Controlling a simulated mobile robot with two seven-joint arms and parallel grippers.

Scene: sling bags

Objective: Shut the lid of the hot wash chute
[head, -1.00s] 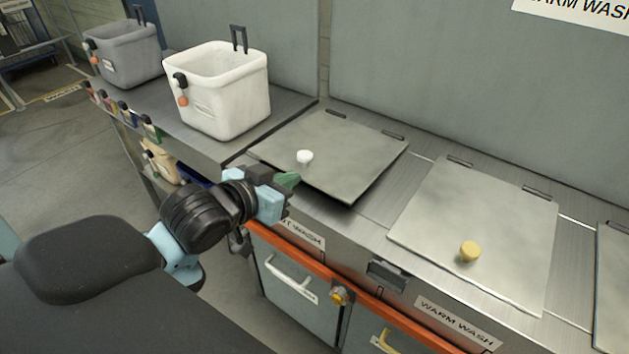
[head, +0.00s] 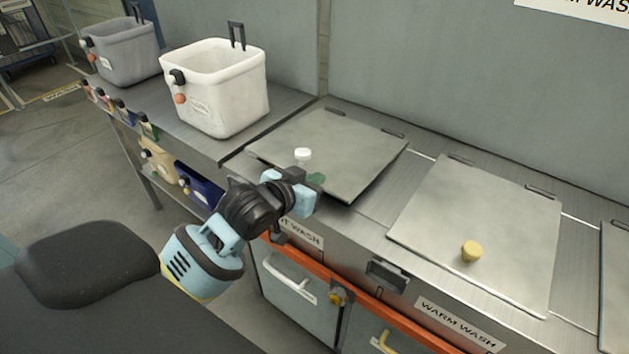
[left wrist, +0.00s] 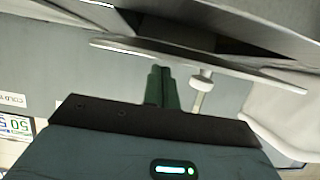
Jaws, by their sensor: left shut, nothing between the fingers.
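The hot wash chute's lid (head: 350,145) is a grey metal plate with a white knob (head: 303,154), hinged along its back edge. Its front edge stands a little above the counter, so it looks slightly raised. The front label (head: 301,232) is partly hidden by my arm. My left gripper (head: 316,181) is shut and empty, close to the lid's front left part and just below the knob in the picture. In the left wrist view the green fingers (left wrist: 162,88) are together, with the knob (left wrist: 202,82) just right of them. Contact with the lid cannot be told. My right gripper is out of view.
A white bag (head: 215,95) and a grey bag (head: 124,52) stand on the left counter. The warm wash lid (head: 480,220), with a yellow knob (head: 471,250), lies to the right. An orange rail (head: 376,305) runs along the front. A wall rises behind.

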